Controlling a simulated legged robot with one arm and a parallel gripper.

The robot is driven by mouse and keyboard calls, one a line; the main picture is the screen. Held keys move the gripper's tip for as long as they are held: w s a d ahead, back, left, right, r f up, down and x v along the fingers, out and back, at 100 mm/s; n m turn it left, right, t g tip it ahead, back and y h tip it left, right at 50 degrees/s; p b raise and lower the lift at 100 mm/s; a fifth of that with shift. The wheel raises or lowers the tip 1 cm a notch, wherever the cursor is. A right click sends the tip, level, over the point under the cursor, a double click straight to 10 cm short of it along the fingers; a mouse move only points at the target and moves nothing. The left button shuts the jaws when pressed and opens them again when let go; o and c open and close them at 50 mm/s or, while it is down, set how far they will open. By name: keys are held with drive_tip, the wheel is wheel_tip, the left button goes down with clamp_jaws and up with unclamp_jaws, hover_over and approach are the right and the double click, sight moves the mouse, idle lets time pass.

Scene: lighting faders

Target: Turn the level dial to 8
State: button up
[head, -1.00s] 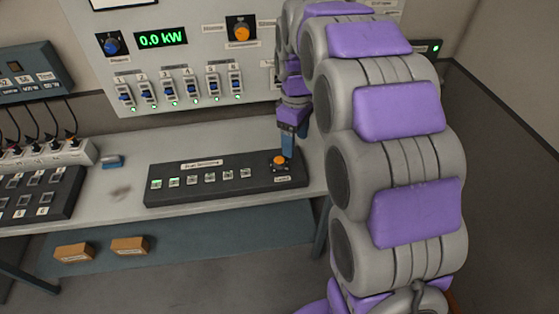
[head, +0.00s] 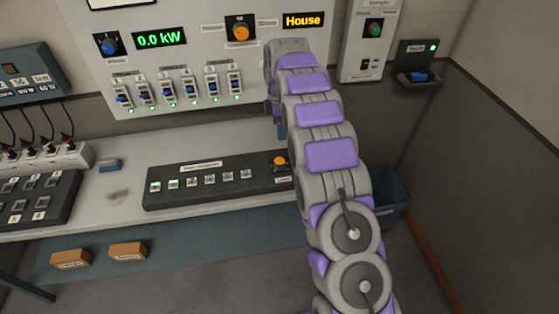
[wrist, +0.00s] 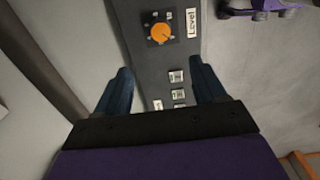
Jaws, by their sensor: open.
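The level dial is an orange knob (head: 280,161) at the right end of the black console (head: 160,199) on the bench. In the wrist view the orange level dial (wrist: 160,33) lies beyond my fingertips, beside a white "Level" label (wrist: 191,23). Its scale numbers are too small to read. My gripper (wrist: 160,80) is open and empty, its two blue fingers apart over the console's small buttons. In the head view my arm hides most of my gripper, with a blue fingertip (head: 282,131) showing above and behind the dial.
The wall panel (head: 190,60) behind has an orange knob (head: 240,32), a blue knob (head: 108,43), several switches and a "House" display (head: 303,20). A power strip (head: 45,157) and a second console (head: 32,195) stand at the left. Bare bench lies behind the black console.

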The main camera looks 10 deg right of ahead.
sight(280, 160)
wheel_tip(280, 160, down, 17)
drive_tip(key=b, duration=0.3)
drive_tip(key=shift+r, duration=0.15)
drive_tip(key=c, duration=1.1)
drive_tip(key=shift+o, duration=0.2)
drive_tip(key=shift+r, duration=0.1)
